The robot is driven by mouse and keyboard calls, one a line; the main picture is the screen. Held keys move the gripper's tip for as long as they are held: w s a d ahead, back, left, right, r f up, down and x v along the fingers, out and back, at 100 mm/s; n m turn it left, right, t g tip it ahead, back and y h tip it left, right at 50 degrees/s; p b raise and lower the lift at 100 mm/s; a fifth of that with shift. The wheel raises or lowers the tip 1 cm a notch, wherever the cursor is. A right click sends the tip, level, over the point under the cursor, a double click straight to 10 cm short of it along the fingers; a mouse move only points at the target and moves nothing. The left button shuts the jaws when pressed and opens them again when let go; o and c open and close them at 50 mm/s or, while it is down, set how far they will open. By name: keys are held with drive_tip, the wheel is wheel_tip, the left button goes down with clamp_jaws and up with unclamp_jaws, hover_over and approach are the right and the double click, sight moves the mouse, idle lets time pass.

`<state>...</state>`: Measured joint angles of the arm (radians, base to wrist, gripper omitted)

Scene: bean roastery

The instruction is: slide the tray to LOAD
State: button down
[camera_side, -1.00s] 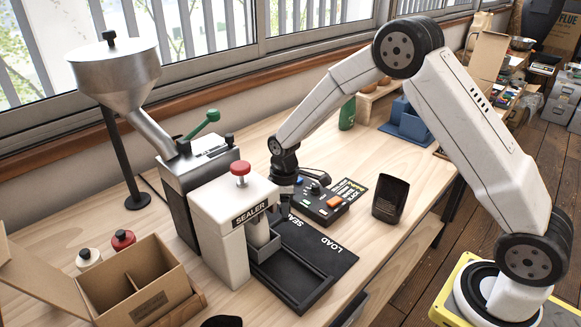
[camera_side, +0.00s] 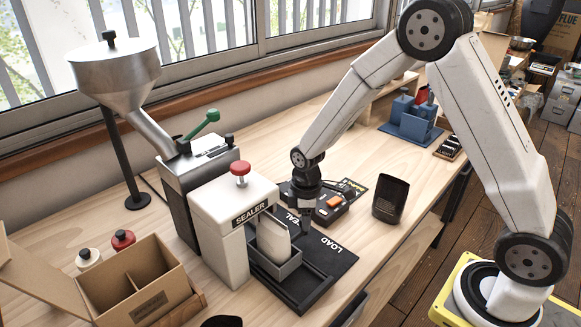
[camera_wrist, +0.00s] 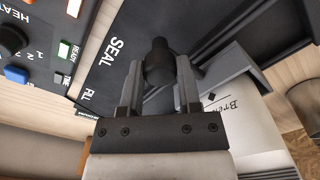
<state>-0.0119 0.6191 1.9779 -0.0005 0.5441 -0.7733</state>
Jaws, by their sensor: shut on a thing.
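The dark grey tray (camera_side: 288,269) stands on the black track plate (camera_side: 343,262), just out in front of the white sealer (camera_side: 229,205). It carries an upright pale bag (camera_side: 273,239). The word LOAD (camera_side: 333,243) is printed on the plate to the right of the tray. My gripper (camera_side: 303,224) is low behind the tray. In the wrist view my gripper (camera_wrist: 158,88) is shut around the tray's dark round-topped handle (camera_wrist: 160,62). The tray (camera_wrist: 222,70) and bag (camera_wrist: 240,125) show beside it, and SEAL and FILL are readable on the plate.
A control box with an orange button (camera_side: 334,202) sits close behind my gripper. A dark cup-like container (camera_side: 391,199) stands to the right. A cardboard box (camera_side: 135,282) is at the front left. The track in front of the tray (camera_side: 305,288) is empty.

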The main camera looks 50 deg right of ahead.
drive_tip(key=shift+s, duration=3.3)
drive_tip(key=shift+f, duration=0.1)
drive_tip(key=shift+c, duration=1.4)
unclamp_jaws()
drive_tip(key=shift+w+r, duration=0.1)
drive_tip(key=shift+r, duration=0.1)
drive_tip(key=shift+r, duration=0.15)
wheel_tip(320, 180, up, 7)
drive_tip(key=shift+r, duration=0.15)
